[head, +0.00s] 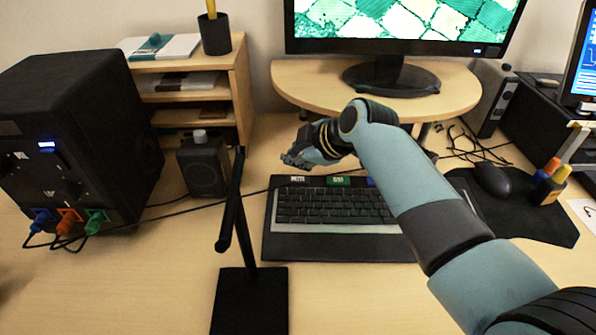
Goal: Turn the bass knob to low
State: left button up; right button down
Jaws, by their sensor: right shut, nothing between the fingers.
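A large black speaker box (110,110) stands at the far left, with a small lit blue label (47,144) and dark controls on its near face. Which of these is the bass knob, and where it points, is too small and dark to tell. A small black speaker (203,170) beside it has a grey knob (199,135) on top. My right gripper (293,160) is shut and empty above the back edge of the keyboard, to the right of both speakers and touching neither. My left gripper is not in view.
A black stand (250,300) with an upright post rises in front, between the large box and the keyboard (335,205). Blue, orange and green plugs (70,218) with cables hang at the box's base. A shelf (243,85) stands behind.

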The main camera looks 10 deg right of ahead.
aim_at(68, 194)
jog(key=k, duration=1.5)
